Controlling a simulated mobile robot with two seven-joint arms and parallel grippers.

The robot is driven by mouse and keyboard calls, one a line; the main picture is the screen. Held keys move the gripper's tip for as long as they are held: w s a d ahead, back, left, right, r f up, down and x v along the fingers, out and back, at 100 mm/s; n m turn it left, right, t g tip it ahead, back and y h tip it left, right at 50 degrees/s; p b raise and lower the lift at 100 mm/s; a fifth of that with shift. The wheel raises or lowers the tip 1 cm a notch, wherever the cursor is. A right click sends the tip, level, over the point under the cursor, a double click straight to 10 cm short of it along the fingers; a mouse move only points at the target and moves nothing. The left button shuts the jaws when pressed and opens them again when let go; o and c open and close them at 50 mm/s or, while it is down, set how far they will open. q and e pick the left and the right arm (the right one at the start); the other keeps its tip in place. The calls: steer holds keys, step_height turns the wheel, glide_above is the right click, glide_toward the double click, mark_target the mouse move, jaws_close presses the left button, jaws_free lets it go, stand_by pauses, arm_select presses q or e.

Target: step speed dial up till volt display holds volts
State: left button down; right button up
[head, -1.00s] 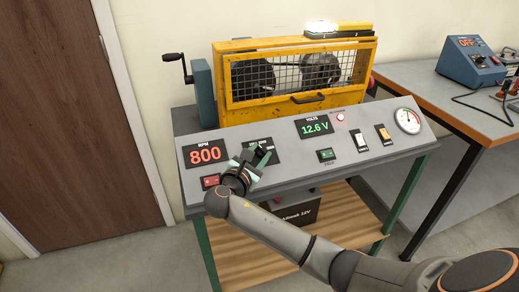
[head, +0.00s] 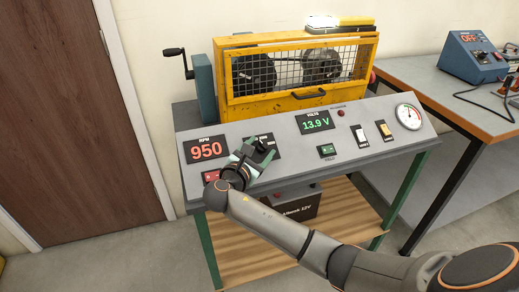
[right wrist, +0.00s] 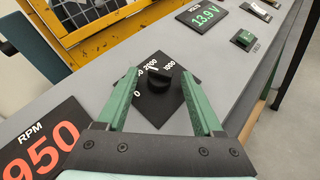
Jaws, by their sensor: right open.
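The speed dial is a black knob (right wrist: 158,82) with a white pointer on a black square plate marked 0, 2000 and 3000; other marks are partly hidden. My right gripper (head: 257,152) is open, with its green fingers on either side of the knob and gaps between them and it in the right wrist view. The volt display (head: 314,121) reads 13.9 V in green; it also shows in the right wrist view (right wrist: 208,15). The RPM display (head: 206,150) reads 950 in red. My left gripper is not in view.
Right of the dial are a green switch (head: 327,150), two rocker switches (head: 361,136) and a round gauge (head: 408,116). A small red lamp (head: 340,113) looks dark. A yellow mesh guard (head: 298,75) stands behind the panel. A second bench (head: 445,95) is at right.

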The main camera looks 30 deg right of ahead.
steer(key=shift+s+a+r, duration=0.1)
steer(key=shift+s+a, duration=0.15)
steer(key=shift+a, duration=0.2)
steer(key=p+v, duration=0.2)
steer(key=v, duration=0.9)
steer(key=shift+s+a, duration=0.2)
